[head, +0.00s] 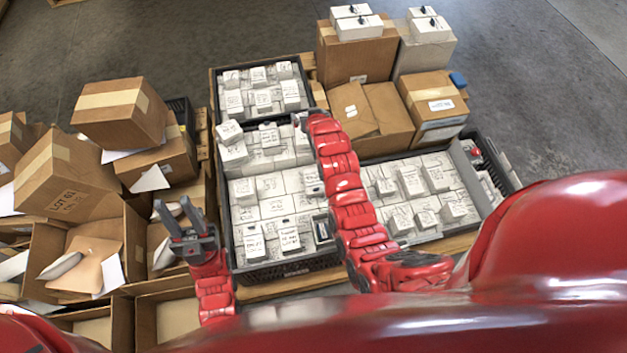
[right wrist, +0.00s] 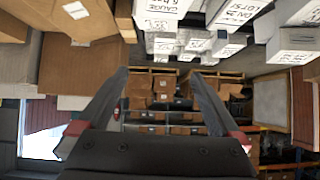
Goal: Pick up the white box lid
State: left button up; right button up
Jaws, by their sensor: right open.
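Many small white boxes with handwritten labels (head: 272,184) fill black crates; I cannot single out one white box lid among them. My right arm reaches forward over the crates, and its gripper (head: 301,120) is near the white boxes at the back left crate, mostly hidden by the arm. In the right wrist view the right gripper (right wrist: 158,76) has its two fingers wide apart with nothing between them. White labelled boxes (right wrist: 165,22) hang at the top of that view, beyond the fingers. My left gripper (head: 176,207) is open and empty, pointing up, left of the crates.
Open brown cartons (head: 88,262) with loose papers crowd the left. Closed cartons (head: 357,52) stand at the back right, some topped by white boxes (head: 358,27). A black crate (head: 290,266) has raised rims. Bare grey floor (head: 515,70) lies behind at right.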

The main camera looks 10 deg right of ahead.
jog(key=s+f+g, duration=0.3)
jog(key=s+g, duration=0.1)
jog(key=g, duration=0.1)
jog(key=g+b, duration=0.2)
jog(key=g, duration=0.4)
send_over(314, 178)
jog(key=s, duration=0.2)
jog(key=f, duration=1)
jog(key=shift+w+a+f, duration=0.1)
jog(key=shift+a+f, duration=0.1)
jog(key=shift+f, duration=0.1)
jog(key=shift+w+f+b, duration=0.2)
jog(key=shift+f+b, duration=0.9)
jog(key=shift+f, duration=1.45)
jog(key=c, duration=1.4)
jog(key=shift+c, duration=0.2)
jog(key=shift+r, duration=0.15)
